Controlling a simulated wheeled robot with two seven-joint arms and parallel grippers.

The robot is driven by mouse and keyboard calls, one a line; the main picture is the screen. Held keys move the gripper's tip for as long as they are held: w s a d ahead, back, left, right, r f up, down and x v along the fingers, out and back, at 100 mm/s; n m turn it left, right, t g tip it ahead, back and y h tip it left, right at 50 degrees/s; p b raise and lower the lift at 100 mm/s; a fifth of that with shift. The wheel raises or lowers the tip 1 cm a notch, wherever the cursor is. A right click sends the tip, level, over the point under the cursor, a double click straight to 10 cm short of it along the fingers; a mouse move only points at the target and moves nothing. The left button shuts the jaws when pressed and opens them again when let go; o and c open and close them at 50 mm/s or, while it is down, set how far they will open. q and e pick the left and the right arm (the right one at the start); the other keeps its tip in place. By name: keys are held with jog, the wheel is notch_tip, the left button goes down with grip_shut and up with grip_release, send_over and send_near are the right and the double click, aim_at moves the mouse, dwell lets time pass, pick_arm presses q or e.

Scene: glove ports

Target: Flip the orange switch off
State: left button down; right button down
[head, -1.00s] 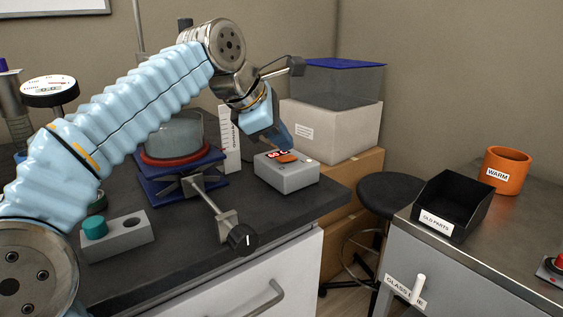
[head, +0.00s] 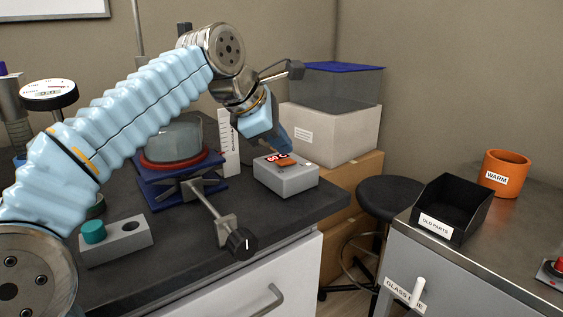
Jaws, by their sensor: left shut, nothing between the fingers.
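A small grey box (head: 287,182) stands on the dark bench near its right end. The orange switch (head: 287,163) is on its top face, with a small red-and-white display or label beside it that is too small to read surely. My left gripper (head: 286,148) is shut and empty, pointing down from the upper left. Its blue-sleeved tip is right at the switch's far side and covers part of the box's top. I cannot tell if it touches the switch. My right gripper is not in view.
A blue lab jack (head: 160,196) carrying a glass vessel stands left of the box, with its knob (head: 241,243) projecting forward. A grey block (head: 128,243) with a teal plug is at left. White and clear bins stand behind. A black tray (head: 460,222) and orange cup (head: 505,185) are right.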

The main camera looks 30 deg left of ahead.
aim_at(282, 162)
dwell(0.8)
pick_arm(q)
jog(key=shift+f, duration=0.4)
jog(key=shift+s+f+b, duration=0.1)
jog(key=shift+f+b, duration=0.2)
jog(key=shift+b, duration=0.15)
dwell(0.3)
jog(key=shift+r+p, duration=0.75)
jog(key=shift+p, duration=0.1)
jog(key=r+p, duration=0.3)
jog(key=shift+w+d+r, duration=0.1)
jog(key=shift+w, duration=0.15)
jog(key=shift+r+b, duration=0.15)
jog(key=shift+b, duration=0.2)
jog(key=shift+w+r, duration=0.15)
jog(key=shift+r, duration=0.55)
